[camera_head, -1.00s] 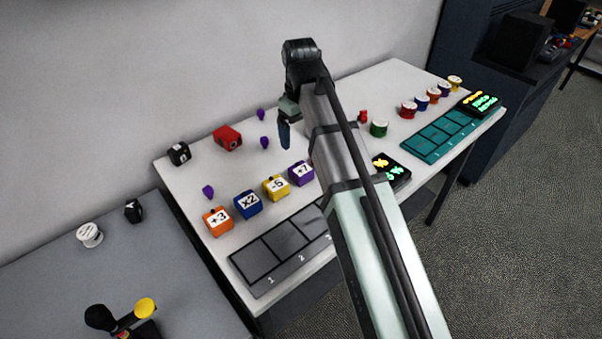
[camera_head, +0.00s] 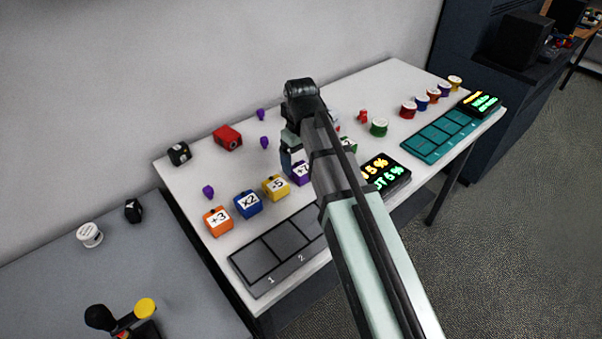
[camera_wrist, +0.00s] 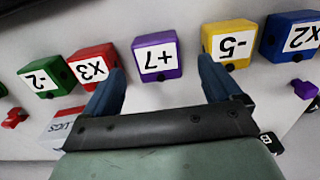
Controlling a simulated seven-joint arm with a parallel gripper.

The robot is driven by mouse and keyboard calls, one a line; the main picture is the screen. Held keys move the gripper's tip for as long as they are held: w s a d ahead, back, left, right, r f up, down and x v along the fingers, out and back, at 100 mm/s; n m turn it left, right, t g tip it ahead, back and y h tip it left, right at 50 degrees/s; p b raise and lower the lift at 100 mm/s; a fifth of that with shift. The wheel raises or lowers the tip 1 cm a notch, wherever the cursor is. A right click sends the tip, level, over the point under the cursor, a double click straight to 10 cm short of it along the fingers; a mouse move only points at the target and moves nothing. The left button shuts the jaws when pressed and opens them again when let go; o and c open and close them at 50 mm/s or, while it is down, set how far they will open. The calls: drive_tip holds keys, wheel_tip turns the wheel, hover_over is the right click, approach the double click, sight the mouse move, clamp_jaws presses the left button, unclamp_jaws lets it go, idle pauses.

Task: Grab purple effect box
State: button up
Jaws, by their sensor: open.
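The purple effect box (camera_wrist: 158,57) carries a white "+7" label. In the wrist view it sits between my two open fingers, a little beyond their tips, and nothing is held. In the head view the purple box (camera_head: 298,173) stands on the white table and is partly covered by my arm. My gripper (camera_wrist: 158,85) is open; its blue fingers also show in the head view (camera_head: 288,165), close to the purple box. I cannot tell the exact height of the fingertips above the table.
Yellow "-5" box (camera_wrist: 229,45) and red "X3" box (camera_wrist: 93,67) stand close on either side of the purple one. Blue "X2" (camera_head: 247,204) and orange "+3" (camera_head: 217,222) boxes continue the row. A dark numbered tray (camera_head: 262,262) lies in front.

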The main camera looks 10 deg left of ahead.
sight(301, 168)
drive_tip(key=shift+w+f, duration=0.15)
drive_tip(key=shift+f, duration=2.05)
drive_tip(key=c, duration=1.1)
drive_tip(key=shift+r, duration=0.2)
drive_tip(key=shift+c, duration=0.2)
